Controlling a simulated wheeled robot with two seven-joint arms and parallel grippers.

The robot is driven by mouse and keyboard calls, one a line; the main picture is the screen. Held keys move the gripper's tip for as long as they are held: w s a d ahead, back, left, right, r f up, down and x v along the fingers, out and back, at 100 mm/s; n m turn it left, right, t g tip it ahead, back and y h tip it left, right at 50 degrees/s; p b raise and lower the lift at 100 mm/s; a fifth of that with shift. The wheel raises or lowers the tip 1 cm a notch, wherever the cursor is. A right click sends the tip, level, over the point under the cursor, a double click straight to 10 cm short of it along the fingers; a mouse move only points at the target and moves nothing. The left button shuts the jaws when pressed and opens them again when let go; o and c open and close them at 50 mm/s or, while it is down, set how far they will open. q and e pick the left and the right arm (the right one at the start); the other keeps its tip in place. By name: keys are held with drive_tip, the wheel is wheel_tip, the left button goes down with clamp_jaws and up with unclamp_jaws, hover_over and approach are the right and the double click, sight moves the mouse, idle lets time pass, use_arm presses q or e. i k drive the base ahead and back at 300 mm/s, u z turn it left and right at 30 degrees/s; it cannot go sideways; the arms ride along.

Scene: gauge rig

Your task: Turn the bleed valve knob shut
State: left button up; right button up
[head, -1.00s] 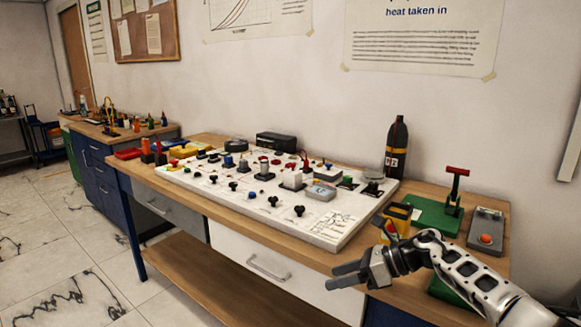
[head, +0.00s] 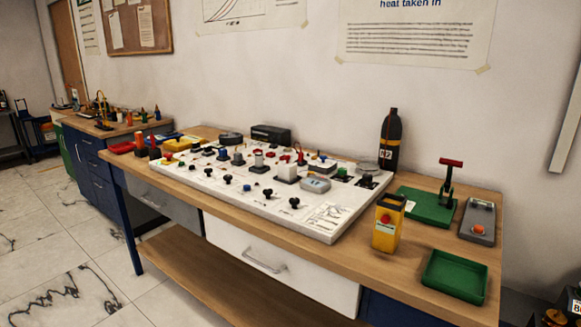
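A white rig board (head: 300,226) lies on the wooden bench, with many small fittings on it. Neither of my grippers shows in the head view, and nothing of mine covers the board.
A yellow box (head: 387,222), a green tray (head: 454,275), a green base with a red-handled lever (head: 428,206) and a grey box with an orange button (head: 478,219) stand right of the board. A dark bottle (head: 389,141) stands behind. Bare bench lies along the front.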

sight(367, 177)
drive_tip(key=k, duration=0.5)
drive_tip(key=z, duration=1.15)
drive_tip(key=i, duration=0.65)
drive_tip(key=u, duration=1.65)
